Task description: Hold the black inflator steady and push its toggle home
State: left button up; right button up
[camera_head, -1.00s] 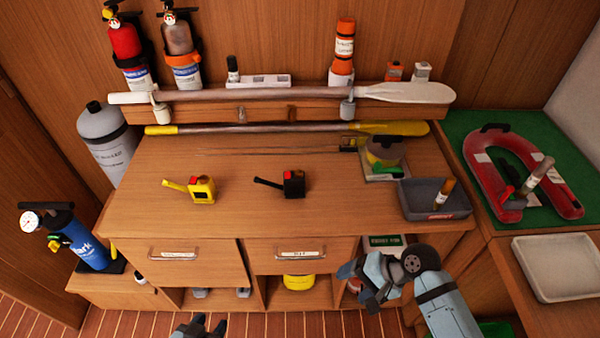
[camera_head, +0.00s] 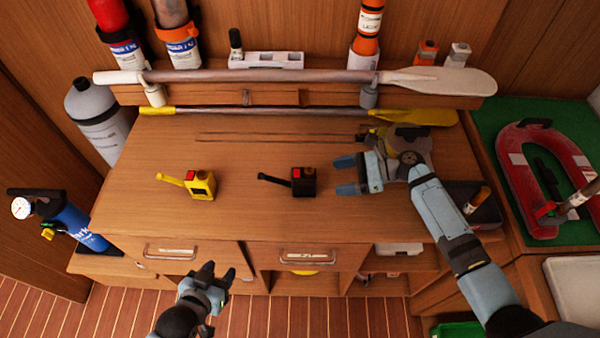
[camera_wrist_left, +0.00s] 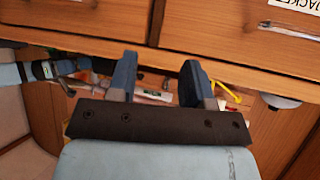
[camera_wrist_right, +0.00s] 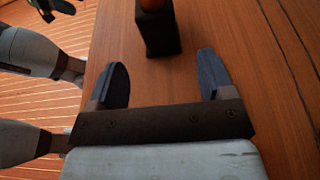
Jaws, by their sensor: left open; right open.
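The black inflator (camera_head: 303,182) stands upright on the bench top, with a red patch and a brownish knob on top and a black arm, perhaps its toggle, sticking out to the left. My right gripper (camera_head: 344,175) is open just to its right, apart from it, fingers pointing at it. In the right wrist view the inflator (camera_wrist_right: 158,28) is ahead, between and beyond the open fingertips (camera_wrist_right: 160,70). My left gripper (camera_head: 219,272) is open and empty, low in front of the drawers. The left wrist view shows its spread fingers (camera_wrist_left: 160,75) facing the bench front.
A similar yellow inflator (camera_head: 201,185) stands left of the black one. A grey tray (camera_head: 484,212) is at the bench's right end, partly behind my right arm. Paddles (camera_head: 260,76) lie along the back. Bench top around the inflators is clear.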

aim_at(308, 182)
jog(key=b+x, duration=0.3)
jog(key=x, duration=0.2)
jog(key=shift+f, duration=0.2)
jog(key=shift+a+p, duration=0.35)
jog(key=shift+a, duration=0.7)
jog(key=shift+x, duration=1)
jog(key=shift+f, duration=0.15)
jog(key=c, duration=0.9)
